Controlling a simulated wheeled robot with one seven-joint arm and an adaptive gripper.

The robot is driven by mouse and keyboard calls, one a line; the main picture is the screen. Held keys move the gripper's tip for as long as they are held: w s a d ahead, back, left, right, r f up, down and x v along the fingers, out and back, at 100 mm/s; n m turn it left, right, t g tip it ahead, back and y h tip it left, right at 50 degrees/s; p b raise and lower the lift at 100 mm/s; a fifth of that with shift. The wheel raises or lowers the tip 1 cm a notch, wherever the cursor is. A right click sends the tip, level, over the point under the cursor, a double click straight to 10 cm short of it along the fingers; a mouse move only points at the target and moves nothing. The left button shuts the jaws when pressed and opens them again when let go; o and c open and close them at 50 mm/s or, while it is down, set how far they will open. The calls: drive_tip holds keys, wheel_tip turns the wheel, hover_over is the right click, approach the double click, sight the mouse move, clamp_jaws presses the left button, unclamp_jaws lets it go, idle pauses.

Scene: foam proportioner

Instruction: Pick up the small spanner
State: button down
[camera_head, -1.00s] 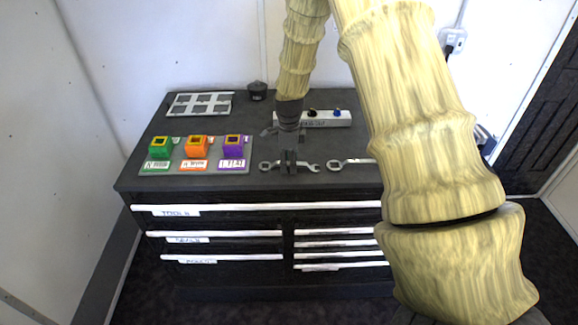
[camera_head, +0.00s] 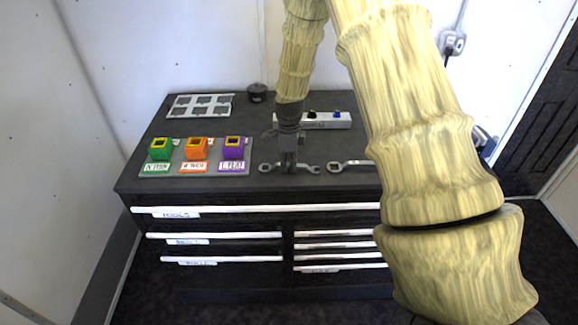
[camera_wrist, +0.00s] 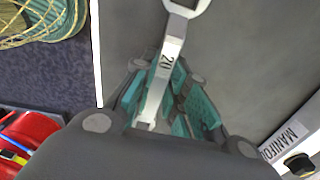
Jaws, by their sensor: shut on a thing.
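A small grey spanner (camera_head: 309,168) lies across my gripper (camera_head: 289,166) near the front of the dark bench top. Its ends stick out on both sides of the fingers. In the wrist view the spanner (camera_wrist: 168,62), marked with what looks like "20", runs between the teal finger pads of my gripper (camera_wrist: 166,88), which is shut on it. Its ring end is at the top of that view. I cannot tell whether it is clear of the surface. A second spanner (camera_head: 345,164) lies to the right, its far end hidden behind my arm.
Green (camera_head: 160,149), orange (camera_head: 196,148) and purple (camera_head: 234,147) blocks stand on a grey plate to the left. A silver grid tray (camera_head: 201,105), a black round item (camera_head: 257,92) and a pale manifold bar (camera_head: 327,121) with knobs are behind. Drawers are below.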

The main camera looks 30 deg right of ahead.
drive_tip(key=shift+r, duration=0.1)
drive_tip(key=shift+r+b, duration=0.6)
drive_tip(key=shift+r, duration=0.15)
drive_tip(key=shift+s+a+r+b, duration=0.2)
drive_tip(key=shift+r+b, duration=0.15)
drive_tip(key=shift+r, duration=0.2)
drive_tip(key=shift+s+a+r+b, duration=0.1)
drive_tip(key=shift+s+r+b, duration=0.1)
drive_tip(key=shift+r+b, duration=0.25)
drive_tip(key=s+a+r+b, duration=0.2)
drive_tip(key=s+a+b, duration=0.2)
drive_tip(key=s, duration=1)
drive_tip(key=shift+a, duration=0.95)
drive_tip(key=shift+w, duration=0.1)
